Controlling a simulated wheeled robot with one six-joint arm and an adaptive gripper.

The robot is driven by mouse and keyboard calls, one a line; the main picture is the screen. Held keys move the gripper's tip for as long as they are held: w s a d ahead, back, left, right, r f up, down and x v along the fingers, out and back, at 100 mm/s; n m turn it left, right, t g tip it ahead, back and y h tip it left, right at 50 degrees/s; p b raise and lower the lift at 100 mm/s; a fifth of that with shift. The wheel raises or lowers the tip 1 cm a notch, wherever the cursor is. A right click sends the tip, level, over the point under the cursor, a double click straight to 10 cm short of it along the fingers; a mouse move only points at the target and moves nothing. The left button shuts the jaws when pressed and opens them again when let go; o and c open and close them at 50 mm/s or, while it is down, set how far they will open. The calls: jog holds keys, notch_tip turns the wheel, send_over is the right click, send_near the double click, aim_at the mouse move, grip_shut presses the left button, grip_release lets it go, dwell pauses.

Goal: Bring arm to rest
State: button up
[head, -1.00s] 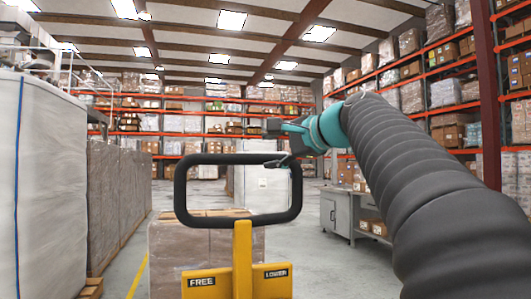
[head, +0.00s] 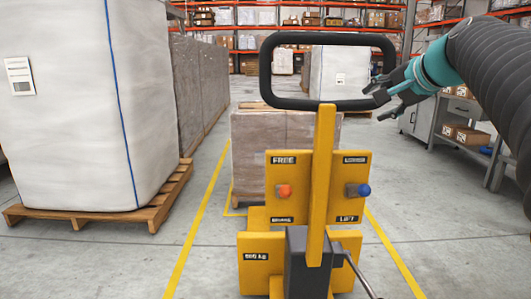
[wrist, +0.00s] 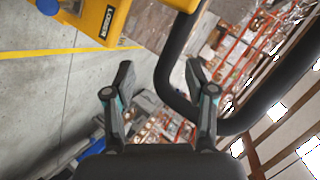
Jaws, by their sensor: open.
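The truck's panel has an orange and a blue button, and labels including FREE and LIFT.
A wrapped white bulk load (head: 70,100) stands on a wooden pallet (head: 160,212) at left. Wrapped boxes (head: 250,150) sit behind the truck. A grey workbench (head: 425,118) with boxes is at right. Yellow floor lines (head: 195,235) flank the truck, with open floor around.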

jog(key=s+a+f+n+g+h, duration=0.1)
jog(key=s+f+n+g, duration=0.1)
jog(key=s+f, duration=0.35)
jog(key=s+a+f+n+g+h, duration=0.1)
jog(key=s+f+n, duration=0.15)
jog(key=f, duration=0.65)
jog(key=s+a+f+n+g, duration=0.1)
jog(key=s+f+n+g, duration=0.1)
jog(key=s+f, duration=0.45)
jog(key=s+a+f+n+g+h, duration=0.1)
jog(key=s+a+f+n, duration=0.3)
jog(key=s+f, duration=0.9)
jog(key=shift+a, duration=0.9)
